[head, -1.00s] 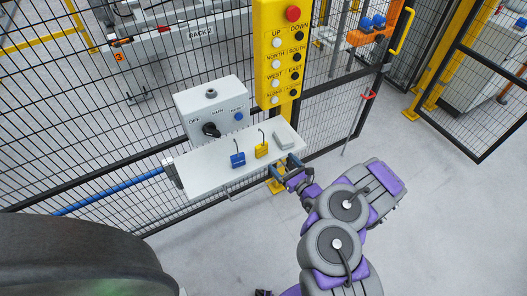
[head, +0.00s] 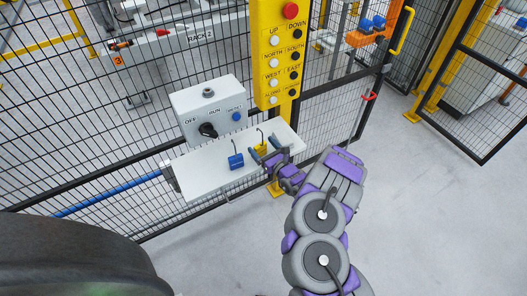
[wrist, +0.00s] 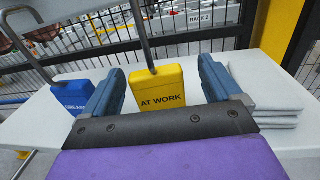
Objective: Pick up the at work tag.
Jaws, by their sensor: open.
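The yellow at work tag (wrist: 160,93) stands on the white shelf, with a grey metal hook rising from its top. In the head view the tag (head: 261,149) is partly hidden by my gripper. My gripper (wrist: 160,85) is open, with one blue finger on each side of the tag and gaps between them and it. In the head view my gripper (head: 264,148) is at the shelf's right half. I cannot tell whether the fingertips reach past the tag.
A blue tag (wrist: 74,98) with its own hook stands just left of the left finger. A grey stack of flat pieces (wrist: 265,98) lies right of the right finger. The white shelf (head: 200,172) sits below a grey switch box (head: 209,108) and yellow button panel (head: 279,50) on the mesh fence.

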